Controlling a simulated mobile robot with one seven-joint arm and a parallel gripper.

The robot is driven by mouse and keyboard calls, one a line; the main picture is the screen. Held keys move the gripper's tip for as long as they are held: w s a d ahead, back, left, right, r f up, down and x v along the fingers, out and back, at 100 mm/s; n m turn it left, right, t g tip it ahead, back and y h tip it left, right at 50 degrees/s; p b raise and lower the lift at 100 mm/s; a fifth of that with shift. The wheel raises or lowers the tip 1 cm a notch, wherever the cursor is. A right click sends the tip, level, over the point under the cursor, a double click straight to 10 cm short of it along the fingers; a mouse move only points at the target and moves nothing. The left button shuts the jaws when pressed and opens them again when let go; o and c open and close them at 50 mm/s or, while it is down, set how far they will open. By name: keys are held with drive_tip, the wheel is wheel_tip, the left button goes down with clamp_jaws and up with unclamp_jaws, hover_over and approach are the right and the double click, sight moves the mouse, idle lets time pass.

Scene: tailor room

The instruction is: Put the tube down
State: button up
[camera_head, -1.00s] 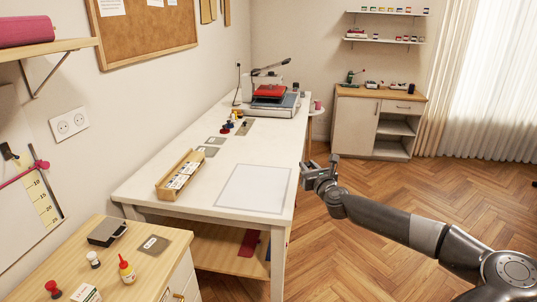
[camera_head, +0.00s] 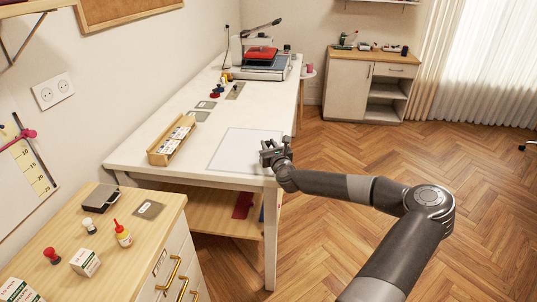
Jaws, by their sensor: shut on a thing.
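My gripper (camera_head: 267,152) is over the right edge of the long white table (camera_head: 150,140), beside the pale square mat (camera_head: 235,150) lying on it. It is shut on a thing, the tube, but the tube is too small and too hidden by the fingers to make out. I cannot tell how high the gripper is above the table top.
A wooden tray (camera_head: 158,158) of small boxes lies left of the mat. A red-and-grey press (camera_head: 262,62) stands at the table's far end. The mat looks bare.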

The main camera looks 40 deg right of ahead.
drive_tip(key=shift+f, duration=2.05)
drive_tip(key=o, duration=1)
drive_tip(key=shift+f, duration=0.15)
